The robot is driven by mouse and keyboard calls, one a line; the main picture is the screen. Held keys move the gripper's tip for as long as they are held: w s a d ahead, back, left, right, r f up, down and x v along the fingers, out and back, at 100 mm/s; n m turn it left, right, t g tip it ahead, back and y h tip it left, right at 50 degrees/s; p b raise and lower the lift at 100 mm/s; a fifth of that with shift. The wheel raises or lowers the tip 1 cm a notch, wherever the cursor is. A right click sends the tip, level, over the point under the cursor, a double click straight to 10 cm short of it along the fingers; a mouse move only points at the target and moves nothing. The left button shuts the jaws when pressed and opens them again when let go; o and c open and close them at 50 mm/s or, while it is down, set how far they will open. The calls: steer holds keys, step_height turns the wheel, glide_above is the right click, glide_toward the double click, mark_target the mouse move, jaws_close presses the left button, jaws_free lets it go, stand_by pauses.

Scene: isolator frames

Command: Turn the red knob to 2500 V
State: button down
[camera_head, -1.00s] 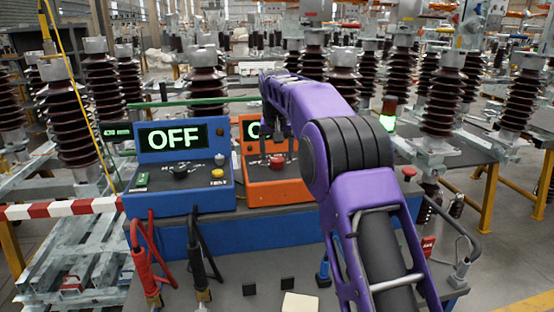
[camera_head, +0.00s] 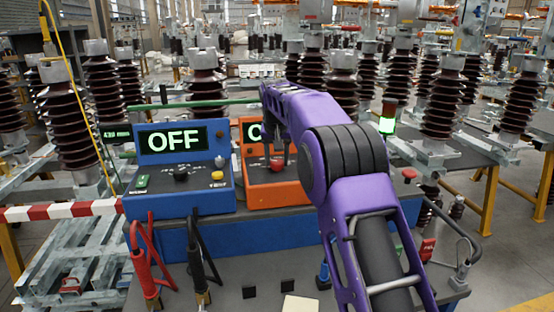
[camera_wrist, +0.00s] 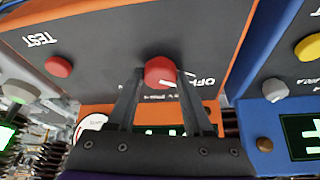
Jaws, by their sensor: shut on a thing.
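The red knob (camera_head: 277,164) sits on the sloped front of the orange unit (camera_head: 252,193). In the wrist view the red knob (camera_wrist: 159,72) is in the middle, and a white line on it points toward the OFF lettering. My gripper (camera_wrist: 160,76) has one finger on each side of the knob and is shut on it. In the head view my gripper (camera_head: 277,150) reaches down to the knob from above. The orange unit's display (camera_head: 252,131) is mostly hidden behind my arm.
A blue unit (camera_head: 178,203) with an OFF display (camera_head: 172,138) and its own dark knob (camera_head: 180,173) stands left of the orange one. A red button (camera_wrist: 58,66) marked TEST is on the orange panel. Red and black leads hang in front.

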steer(key=shift+r+p, duration=0.1)
steer(key=shift+p, duration=0.25)
steer(key=shift+r+m+h+p, duration=0.1)
steer(key=shift+m+h+p, duration=0.2)
steer(key=shift+m+p, duration=0.35)
steer(key=m+p, duration=0.2)
steer(key=shift+a+h+p, duration=0.15)
steer(key=shift+h+p, duration=0.15)
steer(key=shift+h, duration=0.1)
steer(key=m, duration=0.2)
steer(key=m+h, duration=0.1)
steer(key=shift+w+f+m+g+p, duration=0.1)
steer(key=shift+f+m+g+p, duration=0.1)
steer(key=shift+m+g+p, duration=0.15)
steer(key=shift+m+g+h, duration=0.25)
steer(key=shift+m+h, duration=0.25)
steer(key=shift+m, duration=0.6)
steer(key=shift+c, duration=1.5)
jaws_free()
